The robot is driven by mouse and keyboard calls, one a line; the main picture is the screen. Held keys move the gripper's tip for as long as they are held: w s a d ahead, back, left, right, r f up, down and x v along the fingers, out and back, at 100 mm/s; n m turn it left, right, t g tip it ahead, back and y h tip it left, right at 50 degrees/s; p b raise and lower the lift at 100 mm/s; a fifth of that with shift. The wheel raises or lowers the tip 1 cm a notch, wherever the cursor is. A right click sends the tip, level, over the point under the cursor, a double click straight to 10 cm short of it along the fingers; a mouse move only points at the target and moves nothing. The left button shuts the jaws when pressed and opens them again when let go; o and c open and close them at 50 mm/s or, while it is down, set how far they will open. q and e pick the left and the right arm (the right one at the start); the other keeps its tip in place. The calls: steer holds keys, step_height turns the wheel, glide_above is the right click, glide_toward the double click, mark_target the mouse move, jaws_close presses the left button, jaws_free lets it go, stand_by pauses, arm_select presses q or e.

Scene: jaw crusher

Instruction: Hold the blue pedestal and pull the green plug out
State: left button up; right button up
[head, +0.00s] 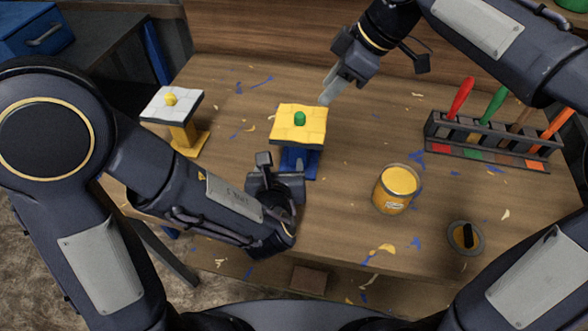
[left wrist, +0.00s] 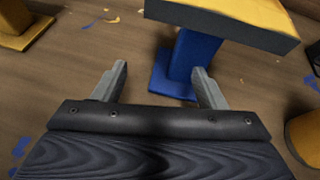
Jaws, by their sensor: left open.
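The blue pedestal (head: 298,161) stands upright on the table under a yellow slab top (head: 284,128). The green plug (head: 300,118) sits in the middle of that top. My left gripper (head: 279,172) is low at the near side of the pedestal, below the slab. In the left wrist view my left gripper (left wrist: 160,70) is open and empty. The blue column (left wrist: 196,55) stands just beyond the fingertips, nearer the right finger. The green plug is out of that view. My right gripper (head: 328,94) is behind and right of the slab, apart from the plug; its finger gap is unclear.
A yellow pedestal (head: 183,136) with a grey top and yellow plug (head: 170,99) stands at left. A yellow jar (head: 397,190) and round lid (head: 465,238) are at right. A rack (head: 480,141) of coloured-handled tools is at the back right. Scraps litter the table.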

mark_target(299, 155)
arm_select(q)
steer(key=d, duration=0.1)
steer(key=d+m+h, duration=0.1)
steer(key=d+m, duration=0.1)
steer(key=shift+s+f, duration=0.2)
steer(key=shift+f, duration=0.1)
steer(key=shift+w+d+f+h, duration=0.15)
steer(key=shift+w+d+h, duration=0.05)
steer(key=shift+w+h, duration=0.1)
steer(key=x, duration=0.7)
jaws_close()
